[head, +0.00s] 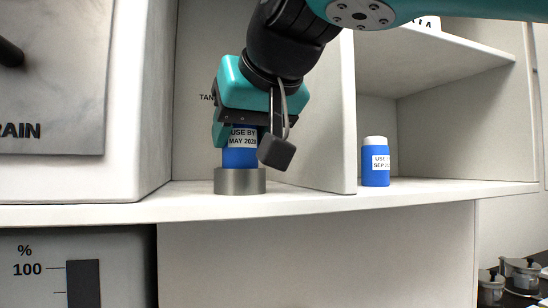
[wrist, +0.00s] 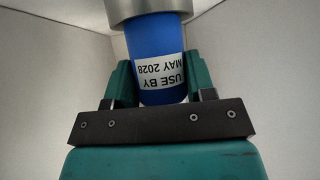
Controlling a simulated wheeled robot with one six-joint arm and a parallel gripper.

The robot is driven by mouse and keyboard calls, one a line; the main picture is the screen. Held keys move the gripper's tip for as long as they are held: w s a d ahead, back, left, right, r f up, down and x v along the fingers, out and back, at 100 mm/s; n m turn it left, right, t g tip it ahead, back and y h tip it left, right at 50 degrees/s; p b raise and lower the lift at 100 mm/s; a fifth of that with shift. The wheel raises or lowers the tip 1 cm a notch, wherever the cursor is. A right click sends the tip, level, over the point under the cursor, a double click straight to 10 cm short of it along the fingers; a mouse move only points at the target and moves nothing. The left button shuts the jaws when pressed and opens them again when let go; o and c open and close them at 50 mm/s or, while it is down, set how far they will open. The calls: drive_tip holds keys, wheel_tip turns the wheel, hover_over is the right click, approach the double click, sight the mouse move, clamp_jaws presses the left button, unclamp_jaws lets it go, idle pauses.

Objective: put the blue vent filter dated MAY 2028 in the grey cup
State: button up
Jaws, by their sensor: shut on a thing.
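The blue vent filter labelled USE BY MAY 2028 (head: 240,157) is upright between the jaws of my gripper (head: 250,141). Its lower end meets the grey metal cup (head: 240,182), which stands on the shelf. In the wrist view the filter (wrist: 157,50) sits between the two teal fingers of my gripper (wrist: 160,82), its label upside down. The cup (wrist: 145,8) shows at the top edge there, around the filter's far end. My gripper is shut on the filter. How deep the filter sits in the cup is hidden.
Another blue filter with a white cap, labelled USE BY SEP (head: 375,162), its year cut off, stands on the shelf to the right, beyond a white upright divider (head: 335,120). The compartment walls are close on both sides of my gripper. A grey DRAIN panel (head: 60,90) is at left.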

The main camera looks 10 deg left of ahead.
drive_tip(key=shift+f, duration=0.9)
drive_tip(key=shift+f, duration=0.2)
drive_tip(key=o, duration=1.3)
drive_tip(key=shift+c, duration=0.2)
drive_tip(key=shift+r, duration=0.25)
drive_tip(key=shift+s+d+r, duration=0.1)
drive_tip(key=shift+s+r, duration=0.05)
drive_tip(key=shift+s, duration=0.05)
drive_tip(key=v, duration=1.1)
drive_tip(key=shift+d, duration=0.25)
drive_tip(key=shift+r, duration=0.1)
